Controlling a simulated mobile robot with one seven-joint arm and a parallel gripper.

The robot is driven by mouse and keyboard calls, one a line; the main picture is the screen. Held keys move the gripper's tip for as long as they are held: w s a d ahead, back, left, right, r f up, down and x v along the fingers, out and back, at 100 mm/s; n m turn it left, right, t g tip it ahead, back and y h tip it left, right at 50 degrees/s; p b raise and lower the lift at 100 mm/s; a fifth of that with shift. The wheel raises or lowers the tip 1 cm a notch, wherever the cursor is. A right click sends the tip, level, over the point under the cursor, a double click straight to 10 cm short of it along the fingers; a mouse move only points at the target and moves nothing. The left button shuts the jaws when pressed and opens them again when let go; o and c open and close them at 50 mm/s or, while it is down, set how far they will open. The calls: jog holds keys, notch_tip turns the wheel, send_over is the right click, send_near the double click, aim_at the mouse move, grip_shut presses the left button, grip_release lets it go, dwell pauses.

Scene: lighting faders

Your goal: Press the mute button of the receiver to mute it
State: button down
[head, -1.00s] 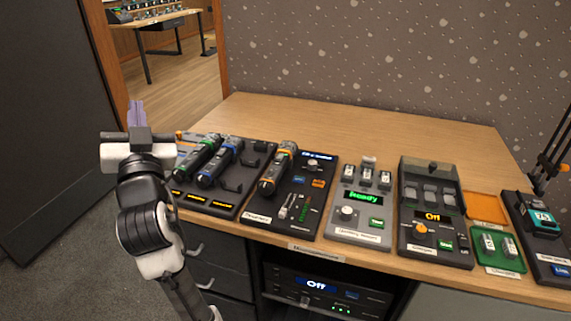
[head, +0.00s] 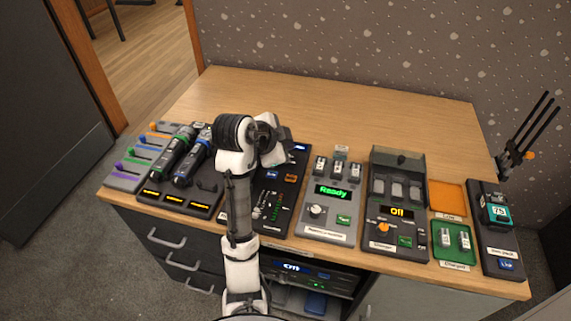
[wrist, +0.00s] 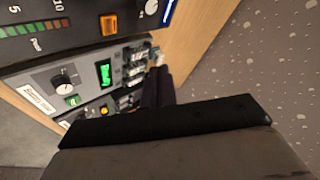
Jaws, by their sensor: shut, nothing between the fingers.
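The black panel that looks like the receiver (head: 284,222) lies near the front of the desk, partly covered by my arm. It has a blue button (head: 271,174), an orange lit button (head: 291,178) and a level meter. The button labels are too small to read, so I cannot tell which one is mute. In the wrist view the orange button (wrist: 108,24) shows near the top, left of the middle. My gripper (wrist: 157,85) is shut and empty, with its dark fingers seen over the desk. In the head view its fingertips are hard to make out above the panel's back part.
A grey panel (head: 317,228) reading Ready stands right of the receiver. Further right are a black panel (head: 395,240) reading Off and orange and green trays. Two handheld microphones (head: 170,152) lie left. The desk's back (head: 400,110) is clear.

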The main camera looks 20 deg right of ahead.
aim_at(288, 180)
jog(key=shift+s+d+f, duration=0.15)
jog(key=shift+s+d, duration=0.1)
jog(key=shift+f, duration=0.1)
notch_tip(288, 180, down, 9)
jog(key=b, duration=0.7)
jog(key=shift+r, duration=0.2)
jog(key=shift+f, duration=0.1)
dwell(1.7)
jog(key=shift+f+b, duration=0.3)
jog(key=shift+b, duration=0.05)
jog(key=shift+f, duration=0.35)
dwell(0.4)
jog(key=shift+r, duration=0.1)
jog(key=shift+r+p, duration=0.5)
jog(key=shift+r, duration=0.2)
